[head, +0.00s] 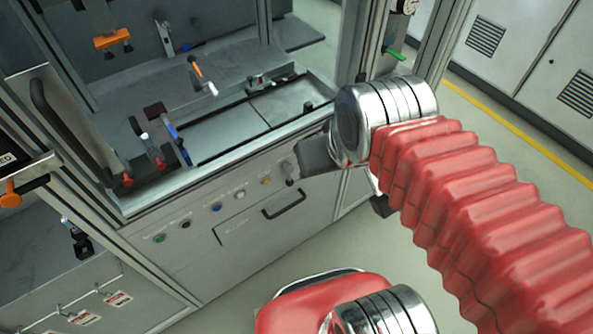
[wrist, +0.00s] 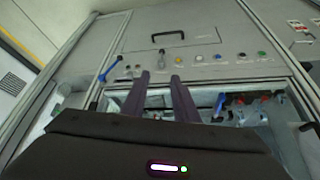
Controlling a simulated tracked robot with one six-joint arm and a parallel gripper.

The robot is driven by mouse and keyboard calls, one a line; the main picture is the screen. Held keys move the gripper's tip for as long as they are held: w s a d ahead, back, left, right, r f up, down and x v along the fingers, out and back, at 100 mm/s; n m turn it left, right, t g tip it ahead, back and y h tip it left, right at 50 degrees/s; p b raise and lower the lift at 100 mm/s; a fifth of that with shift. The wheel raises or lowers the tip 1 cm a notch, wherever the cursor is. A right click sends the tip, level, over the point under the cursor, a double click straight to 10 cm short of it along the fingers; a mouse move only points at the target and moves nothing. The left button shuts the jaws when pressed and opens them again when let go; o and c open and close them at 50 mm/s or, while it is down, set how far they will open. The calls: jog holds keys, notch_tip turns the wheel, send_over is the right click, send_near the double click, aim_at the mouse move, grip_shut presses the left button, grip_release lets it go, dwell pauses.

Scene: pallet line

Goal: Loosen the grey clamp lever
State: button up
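My gripper (head: 314,156) shows as a dark shape at the front edge of the work cell in the head view, partly behind my wrist. In the wrist view, the two dark fingers of my gripper (wrist: 160,82) stand apart with nothing between them, pointing toward the front panel. A pale grey upright lever (head: 165,38) stands at the back of the cell, away from my gripper. It may be the grey clamp lever, but I cannot tell for certain. I cannot make it out in the wrist view.
The front panel has a row of buttons, including a blue one (head: 217,207), and a drawer handle (head: 283,205). An orange-handled lever (head: 196,69) and a blue-handled part (head: 176,138) stand inside. A frame post (head: 352,50) rises beside my arm. A blue lever (wrist: 110,68) is left in the wrist view.

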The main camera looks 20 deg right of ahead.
dwell(0.4)
jog(key=w+f+m+g+y, duration=0.3)
jog(key=f+m+y, duration=0.2)
jog(key=f, duration=0.3)
jog(key=w+f+m+g+y, duration=0.2)
jog(key=f+m+g+y, duration=0.15)
jog(key=f+m, duration=0.35)
jog(key=w+d+f+m+t+y, duration=0.2)
jog(key=d+f+m+t, duration=0.4)
jog(key=f+m, duration=0.1)
jog(key=w+d+f+m+t+y, duration=0.3)
jog(key=d+f+m+t, duration=0.3)
jog(key=f, duration=0.2)
jog(key=shift+w+f+m+y, duration=0.3)
jog(key=shift+m+y, duration=0.05)
jog(key=shift+m, duration=0.05)
jog(key=shift+a, duration=0.1)
